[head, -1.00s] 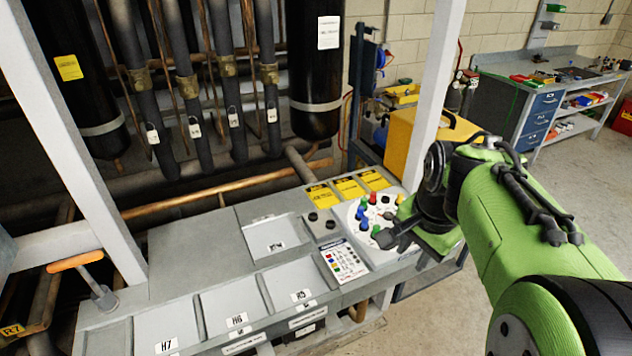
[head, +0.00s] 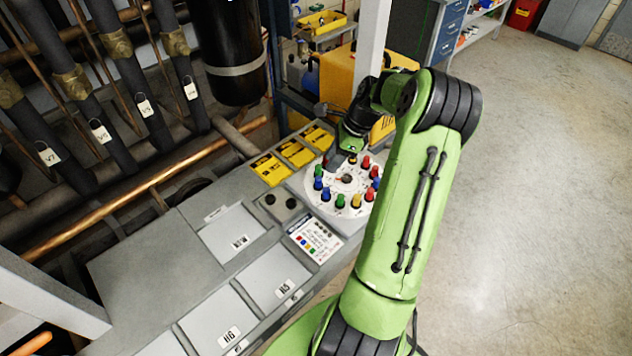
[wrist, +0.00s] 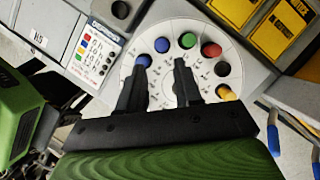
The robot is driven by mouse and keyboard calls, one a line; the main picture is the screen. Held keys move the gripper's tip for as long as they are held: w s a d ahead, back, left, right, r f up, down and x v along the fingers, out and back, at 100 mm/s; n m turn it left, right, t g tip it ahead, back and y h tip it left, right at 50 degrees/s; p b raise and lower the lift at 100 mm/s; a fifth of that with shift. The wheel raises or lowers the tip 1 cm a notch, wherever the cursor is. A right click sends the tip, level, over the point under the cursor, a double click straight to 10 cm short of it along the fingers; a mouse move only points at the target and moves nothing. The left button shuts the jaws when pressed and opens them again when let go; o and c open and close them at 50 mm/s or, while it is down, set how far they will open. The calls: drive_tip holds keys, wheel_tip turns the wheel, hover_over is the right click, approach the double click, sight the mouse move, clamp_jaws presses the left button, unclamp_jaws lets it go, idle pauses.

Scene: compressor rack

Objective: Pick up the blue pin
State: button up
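Two blue pins (head: 318,184) stand on the left side of a round white disc (head: 345,219), among red, green and yellow ones. In the wrist view, one blue pin (wrist: 162,45) stands just beyond the gap between my fingers. The other blue pin (wrist: 143,60) is at the tip of the left finger, partly hidden by it; I cannot tell whether they touch. My gripper (wrist: 160,68) is open, with no pin between its fingers, above the disc (wrist: 205,70). In the head view my gripper (head: 337,166) is over the disc's far part, its fingertips hard to make out.
Yellow labels (head: 296,153) lie behind the disc, and a colour-key card (head: 315,238) lies in front. A white post (head: 372,45) and a yellow case (head: 342,72) stand behind my arm. Open floor (head: 540,190) is at right.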

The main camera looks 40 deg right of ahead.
sight(319, 177)
drive_tip(key=x, duration=0.2)
drive_tip(key=shift+w+f, duration=0.35)
drive_tip(key=x, duration=0.5)
drive_tip(key=shift+a, duration=0.1)
drive_tip(key=shift+s, duration=0.1)
drive_tip(key=shift+c, duration=0.7)
clamp_jaws()
wheel_tip(319, 177, up, 10)
drive_tip(key=shift+p, duration=0.3)
